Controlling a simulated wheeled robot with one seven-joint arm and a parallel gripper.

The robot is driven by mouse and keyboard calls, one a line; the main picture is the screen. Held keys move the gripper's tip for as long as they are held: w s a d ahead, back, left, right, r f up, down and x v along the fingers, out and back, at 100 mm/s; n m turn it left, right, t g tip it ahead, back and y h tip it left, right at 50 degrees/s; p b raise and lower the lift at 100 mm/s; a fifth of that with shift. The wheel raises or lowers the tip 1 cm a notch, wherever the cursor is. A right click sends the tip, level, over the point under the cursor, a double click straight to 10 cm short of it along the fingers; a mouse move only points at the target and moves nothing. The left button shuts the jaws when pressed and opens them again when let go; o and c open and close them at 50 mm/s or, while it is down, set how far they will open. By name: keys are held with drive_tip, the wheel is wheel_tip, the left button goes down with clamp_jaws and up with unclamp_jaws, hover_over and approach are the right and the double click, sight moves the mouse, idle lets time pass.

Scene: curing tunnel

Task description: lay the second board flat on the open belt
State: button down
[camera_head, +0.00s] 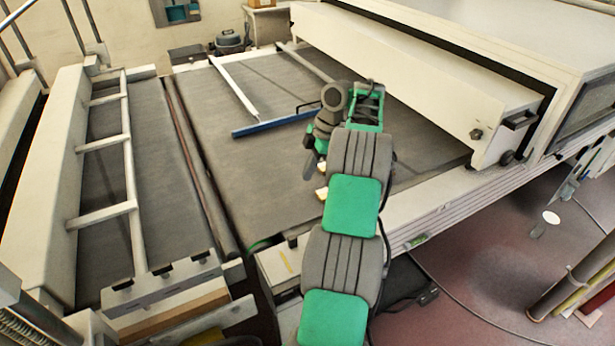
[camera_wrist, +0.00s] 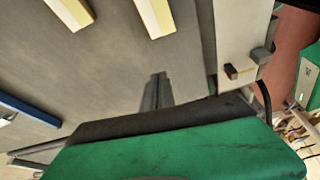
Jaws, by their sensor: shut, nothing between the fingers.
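The open grey belt (camera_head: 225,165) lies flat in the middle of the head view. My gripper (camera_head: 309,170) hangs over its right part, fingers pointing down. In the wrist view the fingers (camera_wrist: 157,92) are together with nothing between them, above bare belt. Two pale blocks with yellow sides lie near my gripper; one (camera_wrist: 70,10) is at the top left of the wrist view and the other (camera_wrist: 155,14) at the top middle. In the head view my arm partly hides them. I cannot tell whether they are the boards.
A blue-edged bar (camera_head: 275,124) with a white strut lies across the belt left of my gripper. The white tunnel housing (camera_head: 420,75) stands behind and right. A ladder-like white frame (camera_head: 105,143) is at left. The belt's front left is clear.

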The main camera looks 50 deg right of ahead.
sight(298, 199)
drive_tip(key=b+x, duration=0.6)
drive_tip(key=x, duration=0.2)
drive_tip(key=shift+d+f+b, duration=0.1)
drive_tip(key=shift+f+b, duration=0.05)
drive_tip(key=shift+b, duration=0.15)
drive_tip(key=d+p, duration=0.1)
drive_tip(key=s+d+p, duration=0.1)
drive_tip(key=d+r+p, duration=0.1)
drive_tip(key=shift+s+d, duration=0.1)
drive_tip(key=shift+s, duration=0.25)
drive_tip(key=shift+d+f, duration=0.15)
